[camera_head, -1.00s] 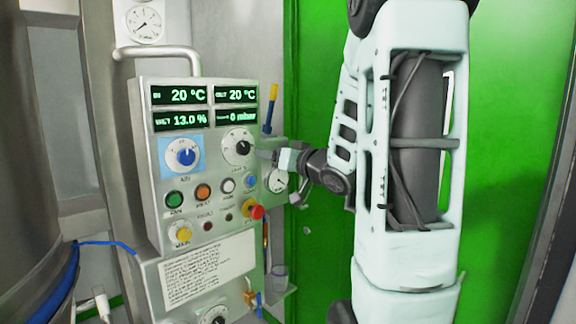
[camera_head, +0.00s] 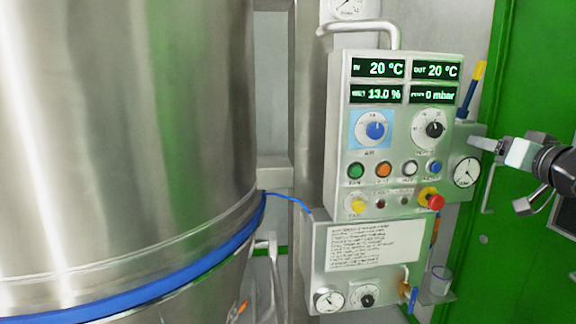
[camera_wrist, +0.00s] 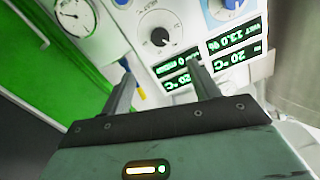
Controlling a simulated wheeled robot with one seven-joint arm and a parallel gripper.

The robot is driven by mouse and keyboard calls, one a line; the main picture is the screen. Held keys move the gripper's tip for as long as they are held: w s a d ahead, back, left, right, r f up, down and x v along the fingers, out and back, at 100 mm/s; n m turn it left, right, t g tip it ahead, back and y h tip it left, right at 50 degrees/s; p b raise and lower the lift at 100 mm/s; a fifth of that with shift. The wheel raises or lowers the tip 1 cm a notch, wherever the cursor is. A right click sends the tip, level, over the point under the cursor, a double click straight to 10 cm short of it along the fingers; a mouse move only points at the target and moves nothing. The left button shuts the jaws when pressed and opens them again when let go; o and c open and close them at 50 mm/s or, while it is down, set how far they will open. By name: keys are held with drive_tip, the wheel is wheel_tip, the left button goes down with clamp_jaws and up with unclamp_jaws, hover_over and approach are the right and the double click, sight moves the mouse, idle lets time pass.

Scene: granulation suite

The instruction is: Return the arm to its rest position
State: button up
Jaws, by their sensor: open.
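My gripper (camera_head: 499,147) is at the right of the head view, just right of the control panel (camera_head: 340,140). Its fingers point left toward the panel's right side. The wrist view shows my gripper (camera_wrist: 160,85) with its two fingers spread apart and nothing between them. The panel's displays (camera_wrist: 228,42) and a black-pointer dial (camera_wrist: 159,37) lie beyond the fingertips there. Most of my arm is outside the head view.
A large steel vessel (camera_head: 120,130) with a blue band fills the left. A round gauge (camera_head: 466,172) and a blue-yellow handle (camera_head: 472,88) are near my gripper. A green door (camera_head: 520,240) stands behind on the right. A cup (camera_head: 438,281) hangs low beside the panel.

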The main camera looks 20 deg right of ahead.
drive_tip(key=shift+w, duration=0.1)
drive_tip(key=w+a+f+n+g+y, duration=0.1)
drive_tip(key=w+a+f+n+g, duration=0.1)
drive_tip(key=w+a+f, duration=0.4)
drive_tip(key=w+a+f+n+g+y, duration=0.1)
drive_tip(key=w+a+f+g+y, duration=0.2)
drive_tip(key=a, duration=0.6)
drive_tip(key=a+f+n+g, duration=0.25)
drive_tip(key=a+f, duration=0.25)
drive_tip(key=a, duration=0.5)
drive_tip(key=s+a+f+n+g+y, duration=0.1)
drive_tip(key=s+a+f+n+g, duration=0.15)
drive_tip(key=s+a, duration=0.35)
drive_tip(key=s+a+f+n+g+y, duration=0.1)
drive_tip(key=s+a+f+n+g, duration=0.2)
drive_tip(key=a, duration=0.5)
drive_tip(key=s+a+f+n+g+h, duration=0.1)
drive_tip(key=s+a+g, duration=0.3)
drive_tip(key=s, duration=0.9)
drive_tip(key=shift+s+a+f+n, duration=0.35)
drive_tip(key=shift+a+n, duration=0.35)
drive_tip(key=shift+a, duration=0.15)
